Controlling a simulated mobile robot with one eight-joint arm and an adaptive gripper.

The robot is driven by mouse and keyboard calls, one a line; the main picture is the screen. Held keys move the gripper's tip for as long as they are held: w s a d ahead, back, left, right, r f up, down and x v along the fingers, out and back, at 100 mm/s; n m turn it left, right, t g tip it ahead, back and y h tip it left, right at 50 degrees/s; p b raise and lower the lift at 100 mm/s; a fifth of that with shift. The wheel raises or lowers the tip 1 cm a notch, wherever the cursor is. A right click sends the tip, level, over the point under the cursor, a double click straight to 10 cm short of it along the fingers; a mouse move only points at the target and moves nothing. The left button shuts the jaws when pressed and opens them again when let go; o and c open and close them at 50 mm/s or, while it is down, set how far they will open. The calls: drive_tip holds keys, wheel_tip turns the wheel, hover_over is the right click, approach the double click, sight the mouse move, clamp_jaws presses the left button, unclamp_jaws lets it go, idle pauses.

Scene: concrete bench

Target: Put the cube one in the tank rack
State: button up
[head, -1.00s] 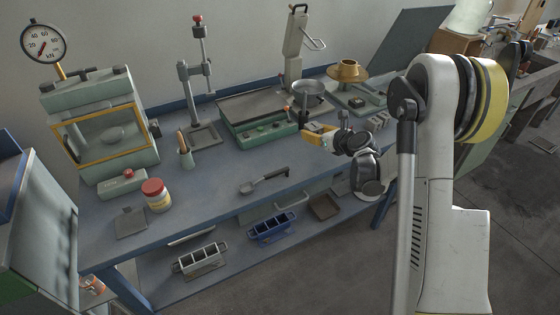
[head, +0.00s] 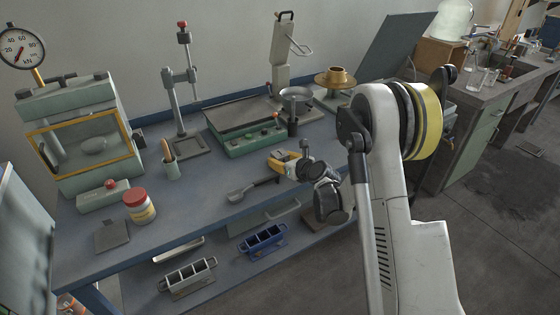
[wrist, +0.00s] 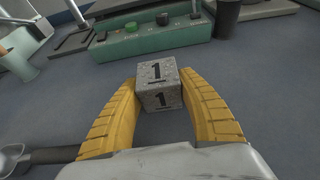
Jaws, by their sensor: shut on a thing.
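The cube one (wrist: 157,84) is a speckled grey block with a black "1" on its visible faces. In the wrist view it sits between the two yellow fingers of my gripper (wrist: 160,100), which is shut on it. In the head view my gripper (head: 283,160) is over the front part of the bench, beside the scoop's handle, and the cube cannot be made out. Two racks with open compartments are on the lower shelf, a grey one (head: 187,279) and a blue one (head: 262,244). I cannot tell which is the tank rack.
The bench front (head: 190,225) overhangs the racks.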

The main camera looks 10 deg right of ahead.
drive_tip(key=shift+f, duration=0.1)
drive_tip(key=o, duration=1.3)
drive_tip(key=shift+o, duration=0.2)
